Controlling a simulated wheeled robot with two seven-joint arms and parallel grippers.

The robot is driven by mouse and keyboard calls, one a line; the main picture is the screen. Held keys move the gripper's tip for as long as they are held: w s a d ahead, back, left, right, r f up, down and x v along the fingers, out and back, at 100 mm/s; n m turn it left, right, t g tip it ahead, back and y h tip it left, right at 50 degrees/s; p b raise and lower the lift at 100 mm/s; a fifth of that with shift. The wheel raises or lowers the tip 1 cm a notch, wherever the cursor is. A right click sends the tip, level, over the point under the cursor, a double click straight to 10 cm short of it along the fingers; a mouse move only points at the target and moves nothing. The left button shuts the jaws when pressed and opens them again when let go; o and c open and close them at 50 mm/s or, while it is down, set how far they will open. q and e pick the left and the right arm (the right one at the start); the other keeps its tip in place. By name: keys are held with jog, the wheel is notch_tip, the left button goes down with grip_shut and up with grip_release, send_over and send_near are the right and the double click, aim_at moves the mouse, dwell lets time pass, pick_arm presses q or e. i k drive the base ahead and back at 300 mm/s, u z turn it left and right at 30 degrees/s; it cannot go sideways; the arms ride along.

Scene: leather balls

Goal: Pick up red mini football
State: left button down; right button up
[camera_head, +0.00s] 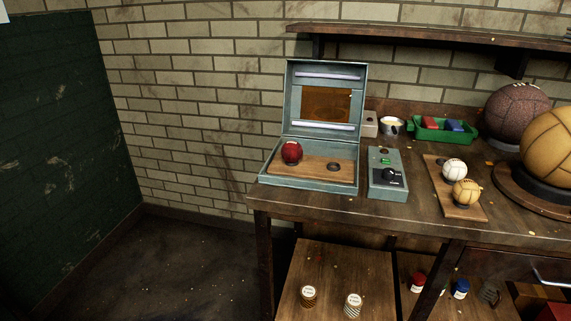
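The red mini football (291,152) is a small dark red ball. It sits on the left side of a wooden board (312,170) inside an open teal case (268,167). The case stands at the left end of the wooden workbench (380,212), with its lid (291,98) raised. An empty dark round spot (333,166) is on the board to the right of the ball. Neither of my grippers shows in the head view.
A teal control box (388,188) with a green button and black knob stands right of the case. A board with a white ball (454,170) and a tan ball (467,192) lies further right. Large balls (516,113) and a green tray (430,135) stand behind. A shelf (430,37) hangs above.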

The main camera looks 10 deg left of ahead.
aim_at(291, 152)
jog(key=z, duration=0.05)
jog(key=k, duration=0.1)
jog(key=u, duration=1.85)
jog(key=i, duration=2.55)
jog(key=z, duration=0.8)
